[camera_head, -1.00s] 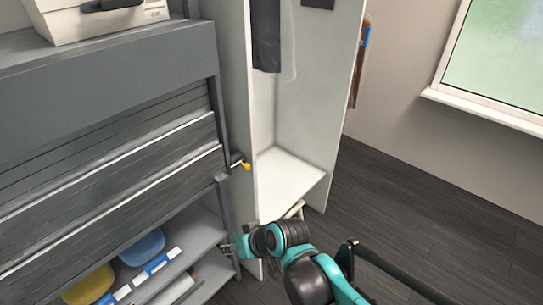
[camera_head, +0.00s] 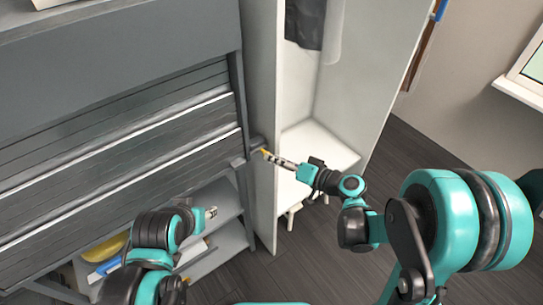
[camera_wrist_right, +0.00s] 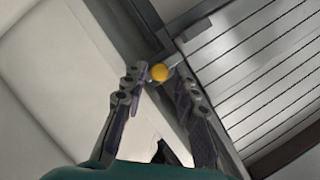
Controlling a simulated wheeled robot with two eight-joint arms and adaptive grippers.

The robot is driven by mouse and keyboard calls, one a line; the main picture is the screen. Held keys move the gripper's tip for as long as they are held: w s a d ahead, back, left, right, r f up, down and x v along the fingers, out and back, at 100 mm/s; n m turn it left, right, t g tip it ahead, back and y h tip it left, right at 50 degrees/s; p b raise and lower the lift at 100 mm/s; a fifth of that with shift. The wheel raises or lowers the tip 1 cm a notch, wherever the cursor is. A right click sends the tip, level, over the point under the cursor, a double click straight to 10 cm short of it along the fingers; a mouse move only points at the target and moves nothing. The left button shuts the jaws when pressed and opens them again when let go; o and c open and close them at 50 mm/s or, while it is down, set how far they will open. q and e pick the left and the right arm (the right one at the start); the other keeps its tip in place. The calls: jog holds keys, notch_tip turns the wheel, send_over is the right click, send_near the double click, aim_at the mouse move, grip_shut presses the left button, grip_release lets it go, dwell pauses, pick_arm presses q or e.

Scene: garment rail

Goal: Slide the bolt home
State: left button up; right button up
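The bolt shows as a small dark fitting with a yellow knob (camera_head: 264,151) on the right edge of the grey slatted shutter (camera_head: 120,150). In the right wrist view the yellow knob (camera_wrist_right: 160,72) is at the mouth of my right gripper (camera_wrist_right: 163,82), between its two spread fingertips. The fingers are open, and I cannot tell whether either touches the knob. In the head view my right gripper (camera_head: 274,158) reaches in from the right at the knob and partly covers the bolt. My left gripper (camera_head: 210,212) is lower left, in front of the shelves, away from the bolt; its fingers are too small to read.
A tall white open locker (camera_head: 262,90) stands just right of the shutter, with dark clothing (camera_head: 305,22) hanging inside. Open shelves (camera_head: 230,240) with a yellow item (camera_head: 108,249) are below the shutter. Dark floor (camera_head: 420,165) is clear at the right.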

jog(key=shift+b+x, duration=0.3)
jog(key=shift+x, duration=1.5)
grip_shut()
